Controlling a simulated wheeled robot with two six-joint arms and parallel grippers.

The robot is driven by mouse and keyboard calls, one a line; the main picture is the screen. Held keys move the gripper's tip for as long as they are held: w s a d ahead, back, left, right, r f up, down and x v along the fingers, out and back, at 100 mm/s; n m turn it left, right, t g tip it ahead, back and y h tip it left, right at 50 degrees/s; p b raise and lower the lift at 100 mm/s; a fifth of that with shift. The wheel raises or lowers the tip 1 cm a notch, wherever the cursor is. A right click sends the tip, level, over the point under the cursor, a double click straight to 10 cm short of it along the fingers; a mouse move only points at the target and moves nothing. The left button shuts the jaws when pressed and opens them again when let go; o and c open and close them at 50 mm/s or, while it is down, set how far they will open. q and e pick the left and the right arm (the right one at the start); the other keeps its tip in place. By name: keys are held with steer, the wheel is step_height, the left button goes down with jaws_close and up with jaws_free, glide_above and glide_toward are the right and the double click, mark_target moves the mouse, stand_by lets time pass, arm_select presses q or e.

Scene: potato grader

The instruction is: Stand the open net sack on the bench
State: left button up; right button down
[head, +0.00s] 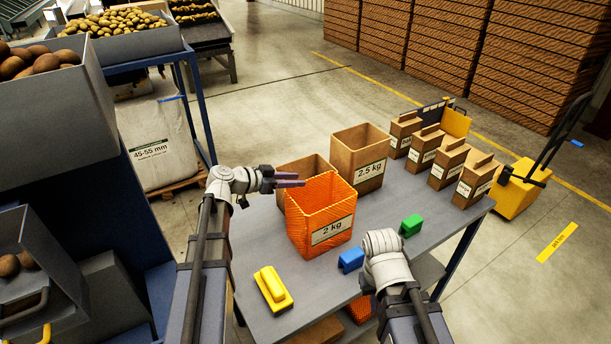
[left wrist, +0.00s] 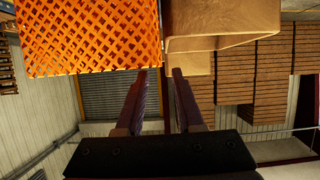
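The orange net sack (head: 318,205), labelled 2 kg, stands upright with its mouth open upward on the grey bench (head: 262,240). My left gripper (head: 290,180) is at the sack's upper left rim. In the left wrist view its fingers (left wrist: 160,75) are apart with nothing gripped between them, and the orange net (left wrist: 90,38) lies just beyond and left of the tips. Whether a finger touches the net cannot be told. My right gripper (head: 367,284) is mostly hidden by its own wrist, low over the bench's front side.
A 2.5 kg paper bag (head: 362,150) and another brown bag (head: 300,170) stand behind the sack. Several closed bags (head: 447,163) stand at the right. Potato bins (head: 70,110) are at the left.

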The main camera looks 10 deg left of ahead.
arm_select(q)
steer(key=p+v, duration=0.1)
steer(key=v, duration=0.5)
steer(key=shift+p, duration=0.4)
steer(key=shift+s+a, duration=0.1)
steer(key=shift+s, duration=0.05)
